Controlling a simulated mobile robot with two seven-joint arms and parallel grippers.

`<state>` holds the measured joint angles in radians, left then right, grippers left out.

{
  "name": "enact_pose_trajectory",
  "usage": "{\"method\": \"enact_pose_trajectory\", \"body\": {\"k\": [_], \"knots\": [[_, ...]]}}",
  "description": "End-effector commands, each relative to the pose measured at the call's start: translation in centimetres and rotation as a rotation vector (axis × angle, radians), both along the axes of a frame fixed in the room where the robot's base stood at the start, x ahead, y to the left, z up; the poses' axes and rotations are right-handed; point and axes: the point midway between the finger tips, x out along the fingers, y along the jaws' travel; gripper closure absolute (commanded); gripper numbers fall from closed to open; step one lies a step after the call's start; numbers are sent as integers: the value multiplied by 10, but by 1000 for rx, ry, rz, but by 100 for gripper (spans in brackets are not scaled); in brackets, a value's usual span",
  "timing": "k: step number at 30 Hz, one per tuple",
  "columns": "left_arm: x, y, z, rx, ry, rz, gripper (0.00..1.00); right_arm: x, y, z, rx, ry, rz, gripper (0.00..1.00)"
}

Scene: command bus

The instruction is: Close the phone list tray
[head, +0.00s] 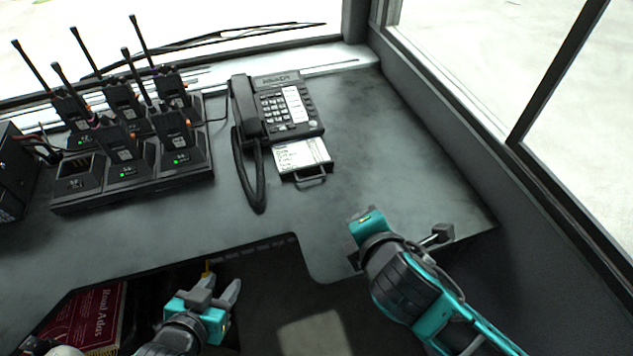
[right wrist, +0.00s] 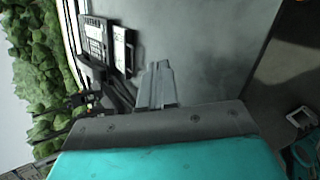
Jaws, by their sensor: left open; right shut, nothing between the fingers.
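The desk phone (head: 285,105) stands on the grey dashboard at the upper middle of the head view, its handset on the left side. The phone list tray (head: 303,160) is pulled out from the phone's front edge, with a white list on it and a small handle at its front. The tray also shows in the right wrist view (right wrist: 121,48), beside the phone (right wrist: 95,40). My right gripper (right wrist: 158,82) is shut and empty, apart from the tray. In the head view my right arm is at the lower right. My left gripper (head: 218,288) is open and empty, low at the left.
A charger (head: 130,185) with several radios stands left of the phone, their antennas upright. The coiled handset cord (head: 254,180) lies left of the tray. A red Road Atlas (head: 90,318) lies in the recess at lower left. The dashboard right of the phone is clear.

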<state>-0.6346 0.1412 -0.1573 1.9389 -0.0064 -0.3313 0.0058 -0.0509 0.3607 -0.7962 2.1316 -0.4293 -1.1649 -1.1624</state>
Motion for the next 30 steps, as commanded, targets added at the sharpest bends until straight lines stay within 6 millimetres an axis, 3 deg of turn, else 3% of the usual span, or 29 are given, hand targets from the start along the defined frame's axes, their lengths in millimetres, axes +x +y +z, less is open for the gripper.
{"method": "enact_pose_trajectory", "body": {"k": [3, 6, 11, 17, 30], "knots": [[1, 0, 0, 0, -2, 0, 57, 17, 24, 0, -361, -187, 325, 100], [4, -1, 2, -1, -6, -2, 57, 22, 38, -3, -617, -313, 529, 100], [7, -2, 4, -1, -12, -4, 57, 25, 48, -9, -875, -436, 719, 100], [7, -3, 1, -2, -12, -5, 57, 34, 54, -15, -944, -468, 767, 100], [3, -3, -14, -3, -3, -6, 57, 98, 76, -43, -938, -464, 763, 100]]}}
